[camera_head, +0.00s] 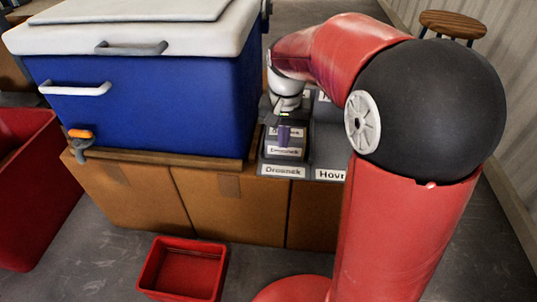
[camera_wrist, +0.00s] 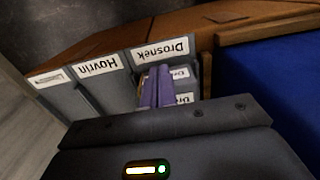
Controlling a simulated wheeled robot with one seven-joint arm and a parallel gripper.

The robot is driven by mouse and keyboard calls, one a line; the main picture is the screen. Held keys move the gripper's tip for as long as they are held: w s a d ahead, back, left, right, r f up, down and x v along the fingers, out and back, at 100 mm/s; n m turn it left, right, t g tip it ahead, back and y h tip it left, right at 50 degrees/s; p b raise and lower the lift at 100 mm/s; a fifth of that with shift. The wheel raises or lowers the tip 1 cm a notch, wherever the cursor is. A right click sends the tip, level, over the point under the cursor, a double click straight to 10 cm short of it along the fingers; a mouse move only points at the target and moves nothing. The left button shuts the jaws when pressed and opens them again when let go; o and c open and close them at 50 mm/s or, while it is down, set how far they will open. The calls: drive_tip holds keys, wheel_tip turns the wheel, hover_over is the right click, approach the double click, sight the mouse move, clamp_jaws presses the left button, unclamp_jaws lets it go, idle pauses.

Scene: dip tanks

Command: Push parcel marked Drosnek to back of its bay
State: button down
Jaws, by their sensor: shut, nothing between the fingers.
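The Drosnek bay has a grey front lip with a white "Drosnek" label (camera_head: 283,171); the lip also shows, upside down, in the wrist view (camera_wrist: 162,51). A dark parcel with white labels (camera_head: 285,152), one reading Drosnek, sits inside that bay. In the wrist view only slivers of the parcel's labels (camera_wrist: 181,73) show beside my fingers. My gripper (camera_head: 284,136) is shut and empty, its purple fingers (camera_wrist: 155,76) pointing down into the Drosnek bay. The fingers overlap the parcel in view; I cannot tell whether they touch it. The bay's back is hidden by my wrist.
The Hovrin bay (camera_head: 330,175) adjoins on the right in the head view. A blue cooler with a white lid (camera_head: 150,110) stands close on the left. Brown cartons (camera_head: 230,205) are below. Red bins (camera_head: 183,268) stand on the floor. A round stool (camera_head: 453,24) is at the back right.

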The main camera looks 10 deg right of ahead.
sight(281, 175)
wheel_tip(281, 175, down, 10)
drive_tip(key=shift+f+b, duration=0.15)
drive_tip(key=shift+b, duration=0.75)
drive_tip(key=w, duration=0.2)
drive_tip(key=shift+w+d, duration=0.3)
drive_tip(key=shift+d, duration=0.1)
drive_tip(key=shift+w+d, duration=0.2)
drive_tip(key=shift+w, duration=0.5)
